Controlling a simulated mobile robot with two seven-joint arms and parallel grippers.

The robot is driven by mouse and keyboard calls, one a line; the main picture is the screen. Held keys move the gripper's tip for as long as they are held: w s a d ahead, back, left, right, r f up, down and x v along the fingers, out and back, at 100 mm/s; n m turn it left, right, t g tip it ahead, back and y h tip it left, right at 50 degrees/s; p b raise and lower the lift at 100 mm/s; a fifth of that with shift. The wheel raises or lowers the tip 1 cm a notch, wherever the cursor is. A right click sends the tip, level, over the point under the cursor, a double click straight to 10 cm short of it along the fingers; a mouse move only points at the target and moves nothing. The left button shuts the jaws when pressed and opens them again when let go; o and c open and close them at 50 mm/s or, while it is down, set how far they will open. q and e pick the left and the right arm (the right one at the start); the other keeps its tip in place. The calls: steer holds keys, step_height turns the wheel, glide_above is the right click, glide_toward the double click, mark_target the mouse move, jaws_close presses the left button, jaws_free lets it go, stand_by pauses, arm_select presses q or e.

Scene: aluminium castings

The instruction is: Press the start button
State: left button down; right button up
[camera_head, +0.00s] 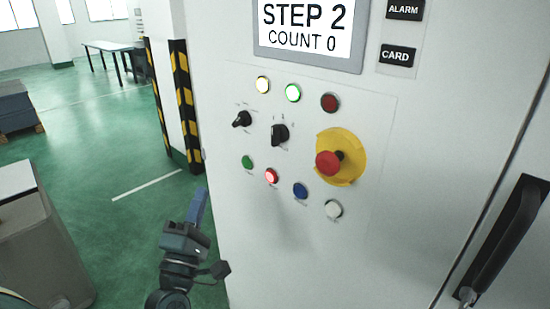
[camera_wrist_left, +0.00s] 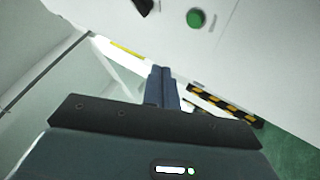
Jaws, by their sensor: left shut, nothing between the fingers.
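The control panel (camera_head: 310,240) on a white cabinet fills the middle of the head view. A green button (camera_head: 247,162) sits at the left of its lower row, beside a lit red button (camera_head: 271,177), a blue one (camera_head: 300,190) and a white one (camera_head: 333,209). No label reading start is legible. My left gripper (camera_head: 199,206) is shut and empty, below and left of the green button and apart from it. In the left wrist view its closed fingertips (camera_wrist_left: 162,70) point toward the panel, with the green button (camera_wrist_left: 195,18) above right of them. My right gripper is not in view.
A red emergency stop (camera_head: 329,164) on a yellow plate (camera_head: 352,158) sticks out at the panel's right. Two black rotary knobs (camera_head: 279,134) sit above the buttons. A display (camera_head: 308,28) reads STEP 2, COUNT 0. A black door handle (camera_head: 508,238) is at the right.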

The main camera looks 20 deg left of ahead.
mark_target(247, 163)
arm_select(q)
steer(key=shift+w+a+r+n+y, duration=0.25)
steer(key=shift+a+r+n+y, duration=0.15)
steer(key=shift+r+n, duration=0.4)
steer(key=shift+d+f, duration=0.1)
steer(key=shift+f, duration=0.05)
steer(key=w+d, duration=0.3)
steer(key=w, duration=0.5)
steer(key=shift+d, duration=0.25)
steer(key=shift+w+b, duration=0.2)
steer(key=shift+b, duration=0.1)
stand_by(1.2)
steer(key=shift+w+d, duration=0.15)
steer(key=shift+w, duration=0.1)
